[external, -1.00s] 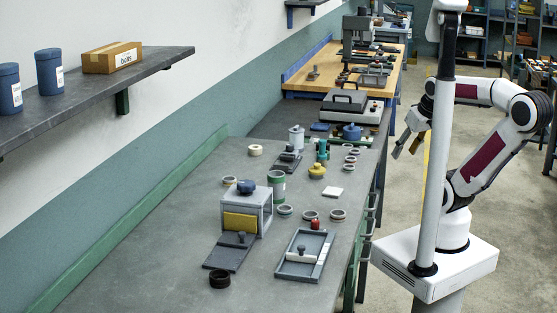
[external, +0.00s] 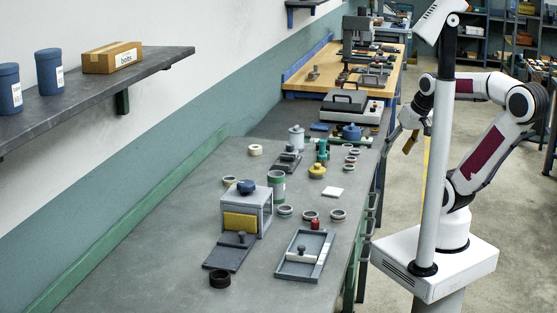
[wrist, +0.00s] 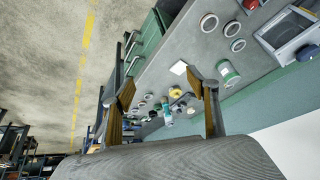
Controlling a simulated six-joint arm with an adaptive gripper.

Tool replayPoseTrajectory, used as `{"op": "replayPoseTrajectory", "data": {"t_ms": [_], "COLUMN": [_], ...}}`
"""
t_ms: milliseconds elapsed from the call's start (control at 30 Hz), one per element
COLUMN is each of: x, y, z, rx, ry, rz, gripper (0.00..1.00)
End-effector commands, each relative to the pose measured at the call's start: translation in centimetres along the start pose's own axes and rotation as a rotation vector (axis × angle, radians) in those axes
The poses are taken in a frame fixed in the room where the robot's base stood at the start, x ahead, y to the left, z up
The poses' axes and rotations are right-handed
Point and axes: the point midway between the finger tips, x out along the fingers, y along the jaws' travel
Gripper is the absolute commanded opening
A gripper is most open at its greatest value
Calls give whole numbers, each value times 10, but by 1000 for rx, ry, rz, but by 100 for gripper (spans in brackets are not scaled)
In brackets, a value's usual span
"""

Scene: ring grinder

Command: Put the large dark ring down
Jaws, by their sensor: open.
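A large dark ring (external: 219,279) lies flat on the grey bench top, at its near end, in front of the dark grey sliding plate. Nothing holds it and it stands apart from the other things. My gripper (external: 401,142) is open and empty, well away from the ring, hanging past the right edge of the bench near its far part. In the wrist view my gripper (wrist: 160,88) shows two fingers with yellowish-brown pads, spread apart with nothing between them. I cannot make out the large dark ring in the wrist view.
A grey box with a yellow pad (external: 240,222) and a shallow tray (external: 306,273) stand near the ring. Several smaller rings (external: 284,211), a green-labelled can (external: 277,183) and a yellow pot (external: 317,171) stand farther back. The bench left of the box is clear.

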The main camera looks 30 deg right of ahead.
Motion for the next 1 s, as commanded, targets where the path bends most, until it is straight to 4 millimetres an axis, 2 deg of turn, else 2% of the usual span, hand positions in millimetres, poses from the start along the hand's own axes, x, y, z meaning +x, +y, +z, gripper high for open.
{"op": "replayPoseTrajectory", "data": {"t_ms": [500,733,1000], "x": [27,39,53], "y": [-126,-188,-262], "z": [-37,-43,-41], "rx": [222,336,476], "ry": [-181,-294,-442], "rz": [-274,-363,-433], "gripper": [59,59,59]}}
